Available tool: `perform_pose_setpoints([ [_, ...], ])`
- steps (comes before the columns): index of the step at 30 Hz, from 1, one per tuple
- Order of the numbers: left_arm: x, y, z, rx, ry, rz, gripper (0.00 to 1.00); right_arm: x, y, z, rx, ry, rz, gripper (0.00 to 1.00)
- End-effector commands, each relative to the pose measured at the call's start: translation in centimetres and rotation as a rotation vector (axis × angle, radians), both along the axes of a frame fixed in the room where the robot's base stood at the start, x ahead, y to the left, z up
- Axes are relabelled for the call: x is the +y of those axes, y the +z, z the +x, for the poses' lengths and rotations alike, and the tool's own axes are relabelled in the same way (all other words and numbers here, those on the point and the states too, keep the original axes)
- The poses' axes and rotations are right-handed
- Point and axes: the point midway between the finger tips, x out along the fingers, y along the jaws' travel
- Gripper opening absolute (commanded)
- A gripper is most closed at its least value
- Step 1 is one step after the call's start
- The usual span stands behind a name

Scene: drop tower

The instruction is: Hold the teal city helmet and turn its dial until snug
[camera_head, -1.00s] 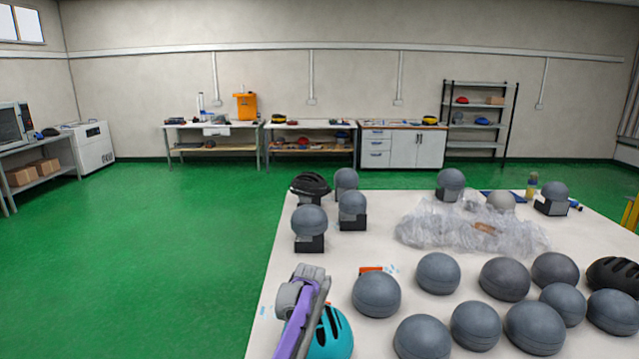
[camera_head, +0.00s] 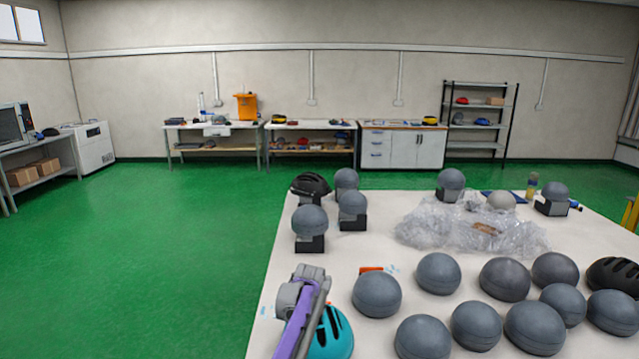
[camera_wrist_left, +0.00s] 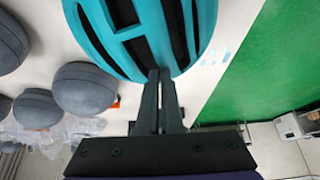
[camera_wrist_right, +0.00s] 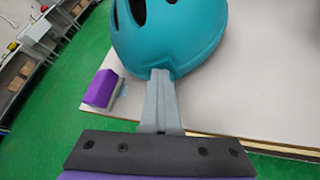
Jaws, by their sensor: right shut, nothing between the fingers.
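The teal city helmet (camera_head: 335,335) is at the front left of the table, partly cut off below and partly behind my left arm. My left gripper (camera_wrist_left: 159,76) is closed on its rim in the left wrist view, where the vented teal shell (camera_wrist_left: 128,33) fills the top. A thin gap shows between the fingers. My right gripper (camera_wrist_right: 160,76) is shut and empty, its tips at the lower edge of the shell (camera_wrist_right: 168,40) in the right wrist view. I cannot make out the dial in any view.
Several grey domes (camera_head: 377,294) crowd the table's right front. A black helmet (camera_head: 310,185) and domes on stands are at the back left. Clear plastic wrap (camera_head: 470,230) lies mid-table. A small orange item (camera_head: 371,269) is behind the teal helmet. The table's left strip (camera_head: 290,255) is mostly free.

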Motion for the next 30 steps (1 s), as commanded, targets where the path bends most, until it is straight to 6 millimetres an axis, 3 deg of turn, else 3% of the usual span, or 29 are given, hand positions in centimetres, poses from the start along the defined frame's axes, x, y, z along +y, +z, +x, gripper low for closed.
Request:
perform_pose_setpoints([
  [12, -0.03, -0.53, -0.06, 0.003, 0.0, -0.001, 0.0, -0.84, -0.98, 0.12, 0.002, -0.001, -0.001, 0.0],
  [30, -0.03, -0.46, -0.02, 0.001, 0.0, -0.001, 0.0, -1.24, -0.57, 0.21, 0.002, 0.001, -0.002, 0.0],
])
